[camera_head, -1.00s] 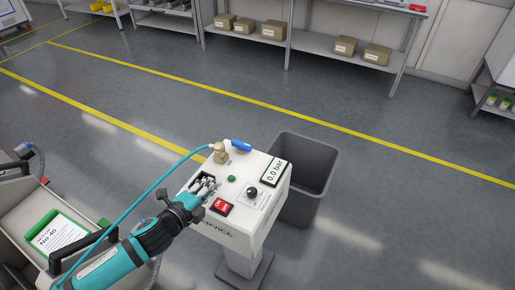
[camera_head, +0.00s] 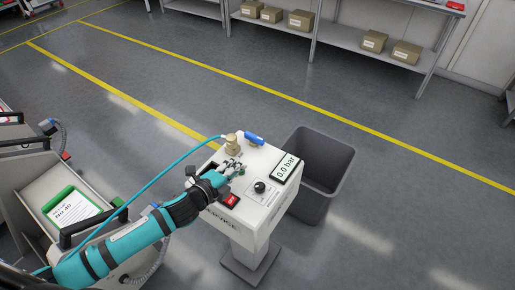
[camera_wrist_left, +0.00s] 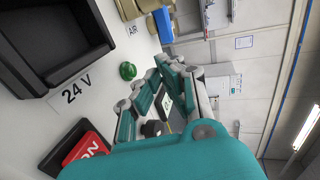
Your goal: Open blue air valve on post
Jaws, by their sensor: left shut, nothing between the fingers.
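The blue valve handle (camera_head: 254,139) lies at the back edge of the white service post (camera_head: 257,213), beside a brass fitting (camera_head: 231,142) with a teal hose. The display (camera_head: 286,167) on the post reads 0.0 bar. My left gripper (camera_head: 240,169) is shut and empty above the post's top panel, in front of the valve and apart from it. In the left wrist view its fingers (camera_wrist_left: 162,68) are next to a green button (camera_wrist_left: 127,71), and part of the brass fitting (camera_wrist_left: 128,8) shows at the top. My right gripper is not in view.
A grey bin (camera_head: 333,160) stands behind the post on the right. A trolley (camera_head: 35,195) with a green-framed card stands at left. Open floor lies behind the post.

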